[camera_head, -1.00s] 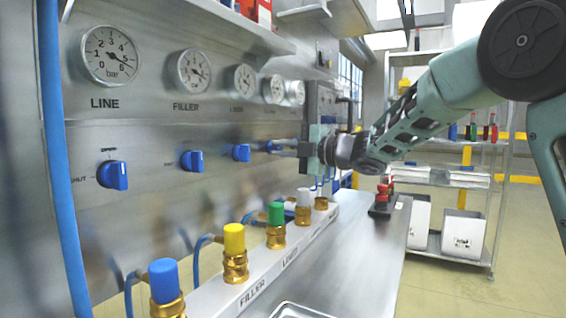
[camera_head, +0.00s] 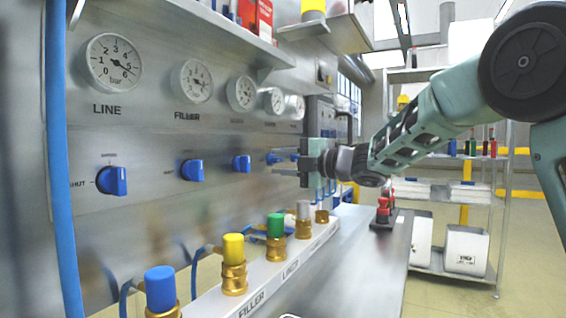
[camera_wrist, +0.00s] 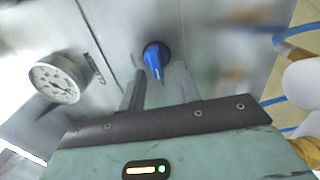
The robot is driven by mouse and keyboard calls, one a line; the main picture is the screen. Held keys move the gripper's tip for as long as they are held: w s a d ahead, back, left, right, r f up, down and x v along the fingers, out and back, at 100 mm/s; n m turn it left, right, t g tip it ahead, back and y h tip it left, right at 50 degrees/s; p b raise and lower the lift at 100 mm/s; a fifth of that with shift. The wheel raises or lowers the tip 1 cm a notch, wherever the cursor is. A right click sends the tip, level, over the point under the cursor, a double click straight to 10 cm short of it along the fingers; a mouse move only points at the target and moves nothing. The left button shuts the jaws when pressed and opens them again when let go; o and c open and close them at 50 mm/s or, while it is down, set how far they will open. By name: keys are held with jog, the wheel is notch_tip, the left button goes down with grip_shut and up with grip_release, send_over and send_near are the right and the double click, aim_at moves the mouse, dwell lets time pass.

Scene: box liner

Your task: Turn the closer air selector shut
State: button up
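A steel panel (camera_head: 140,215) carries a row of blue selector knobs, each under a round gauge. My gripper (camera_head: 285,163) is at the far knob of the row (camera_head: 272,158), its fingers pointing at the panel. The wrist view shows a blue knob (camera_wrist: 154,58) with its handle pointing down and slightly right. My gripper (camera_wrist: 160,76) is open there, one finger on each side of the knob's line, with a gap showing on both sides. I cannot tell whether the tips reach past its handle.
Nearer selector knobs (camera_head: 112,181) sit left along the panel. Below is a rail (camera_head: 285,270) of brass fittings with coloured caps. A shelf (camera_head: 210,30) overhangs the gauges. A red button (camera_head: 383,208) stands on the bench to the right of my gripper.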

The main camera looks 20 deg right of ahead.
jog(key=shift+s, duration=0.1)
jog(key=v, duration=1.7)
jog(key=shift+s+d+r, duration=0.1)
jog(key=shift+d+r, duration=0.05)
jog(key=shift+d, duration=0.05)
